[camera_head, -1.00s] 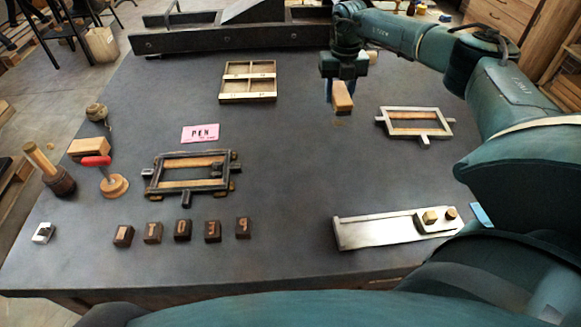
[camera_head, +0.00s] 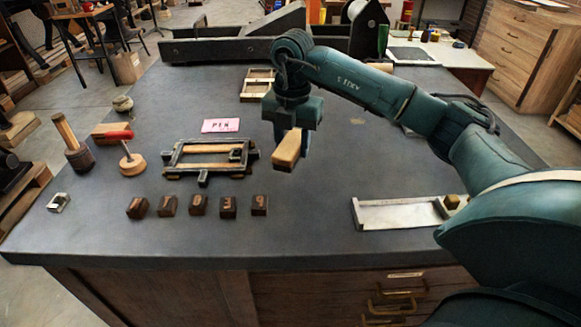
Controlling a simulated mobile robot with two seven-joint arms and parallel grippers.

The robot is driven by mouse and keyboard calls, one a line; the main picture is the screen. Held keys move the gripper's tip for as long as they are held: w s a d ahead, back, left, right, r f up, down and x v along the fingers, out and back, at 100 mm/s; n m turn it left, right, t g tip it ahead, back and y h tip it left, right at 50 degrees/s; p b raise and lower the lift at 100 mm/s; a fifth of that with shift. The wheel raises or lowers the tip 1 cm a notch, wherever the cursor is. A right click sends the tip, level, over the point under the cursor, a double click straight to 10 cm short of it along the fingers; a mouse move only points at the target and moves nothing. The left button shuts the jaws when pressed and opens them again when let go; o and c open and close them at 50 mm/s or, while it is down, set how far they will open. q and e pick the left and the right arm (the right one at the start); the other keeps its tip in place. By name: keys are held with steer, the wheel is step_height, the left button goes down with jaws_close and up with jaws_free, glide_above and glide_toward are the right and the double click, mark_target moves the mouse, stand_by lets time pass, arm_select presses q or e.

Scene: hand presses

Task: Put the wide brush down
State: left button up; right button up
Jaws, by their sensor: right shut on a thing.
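My right gripper (camera_head: 290,133) points down over the middle of the dark table, just right of the black frame. It is shut on a wooden block-like piece (camera_head: 287,149), which I take for the wide brush. The piece has a pale tan body and a darker lower edge. Whether it touches the table or hangs just above it, I cannot tell. The gripper hides part of it. My left gripper does not show.
The black frame (camera_head: 208,172) lies left of the held piece. Several dark letter blocks (camera_head: 198,205) stand in a row in front. A pink card (camera_head: 221,125), wooden tray (camera_head: 254,84) and metal composing stick (camera_head: 398,215) lie around. The table right of the held piece is clear.

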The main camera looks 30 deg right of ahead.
mark_target(292, 141)
step_height(292, 141, down, 5)
steer(key=shift+r, duration=0.15)
steer(key=shift+f, duration=0.25)
steer(key=shift+f, duration=0.1)
steer(key=o, duration=0.9)
steer(key=shift+o, duration=0.2)
steer(key=shift+r, duration=0.25)
step_height(292, 141, up, 12)
steer(key=shift+f, duration=0.1)
